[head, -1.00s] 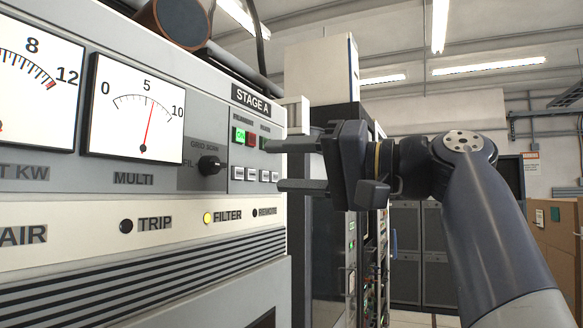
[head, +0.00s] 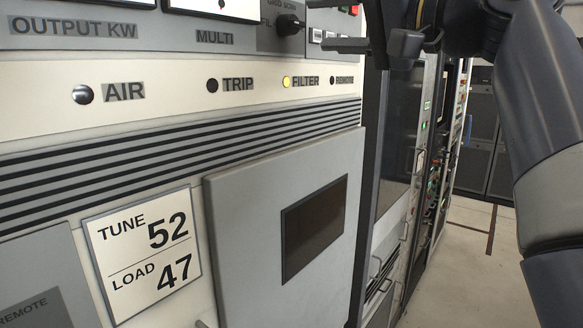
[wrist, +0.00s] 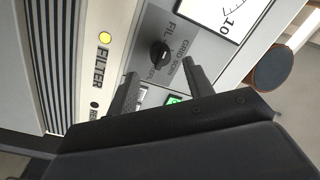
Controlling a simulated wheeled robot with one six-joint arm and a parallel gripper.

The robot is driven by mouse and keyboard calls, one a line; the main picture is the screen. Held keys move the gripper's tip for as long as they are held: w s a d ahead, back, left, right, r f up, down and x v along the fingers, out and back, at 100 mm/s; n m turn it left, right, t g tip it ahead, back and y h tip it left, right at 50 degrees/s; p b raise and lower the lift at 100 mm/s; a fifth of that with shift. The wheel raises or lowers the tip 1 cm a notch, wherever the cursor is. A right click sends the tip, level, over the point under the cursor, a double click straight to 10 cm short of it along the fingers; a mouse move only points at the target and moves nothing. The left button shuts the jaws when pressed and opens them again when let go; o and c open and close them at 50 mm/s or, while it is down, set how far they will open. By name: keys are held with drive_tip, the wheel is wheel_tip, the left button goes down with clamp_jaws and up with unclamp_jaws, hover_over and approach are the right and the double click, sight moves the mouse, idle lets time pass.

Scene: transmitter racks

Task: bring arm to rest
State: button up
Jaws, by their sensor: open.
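My gripper (head: 310,24) is at the top edge of the head view, its jaws open and empty in front of the Stage A panel's upper right corner. Only its lower part shows there. In the wrist view its two fingers (wrist: 158,72) are apart, reaching toward the panel around the black knob (wrist: 160,52). Whether a fingertip touches the panel I cannot tell. The green-lit button (wrist: 175,100) shows between the fingers. My arm runs down the right side of the head view.
The transmitter cabinet (head: 265,190) fills the left and middle, with a lit yellow FILTER lamp (head: 287,82) and a TUNE 52, LOAD 47 card (head: 143,250). More racks (head: 415,170) stand beyond. Clear floor (head: 465,270) shows at the lower right.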

sight(300, 23)
drive_tip(key=shift+p+x, duration=0.45)
drive_tip(key=shift+x, duration=1.85)
drive_tip(key=r+b+v, duration=0.1)
drive_tip(key=b+v, duration=0.1)
drive_tip(key=v, duration=0.9)
drive_tip(key=x, duration=0.3)
drive_tip(key=p+x, duration=0.1)
drive_tip(key=x, duration=0.3)
drive_tip(key=f+p+x, duration=0.1)
drive_tip(key=x, duration=0.3)
drive_tip(key=shift+a+r, duration=0.1)
drive_tip(key=shift+a, duration=0.1)
drive_tip(key=m, duration=0.1)
drive_tip(key=m+p, duration=0.1)
drive_tip(key=shift+s+d+m, duration=0.1)
drive_tip(key=shift+d+m, duration=0.1)
drive_tip(key=shift+m, duration=0.2)
drive_tip(key=m+p, duration=0.1)
drive_tip(key=m, duration=0.2)
drive_tip(key=m+p, duration=0.1)
drive_tip(key=m, duration=0.2)
drive_tip(key=shift+t+h, duration=0.3)
drive_tip(key=shift+t, duration=0.1)
drive_tip(key=m+p, duration=0.2)
drive_tip(key=m, duration=0.3)
drive_tip(key=shift+m, duration=0.4)
drive_tip(key=shift+m+p, duration=0.4)
drive_tip(key=shift+m, duration=0.7)
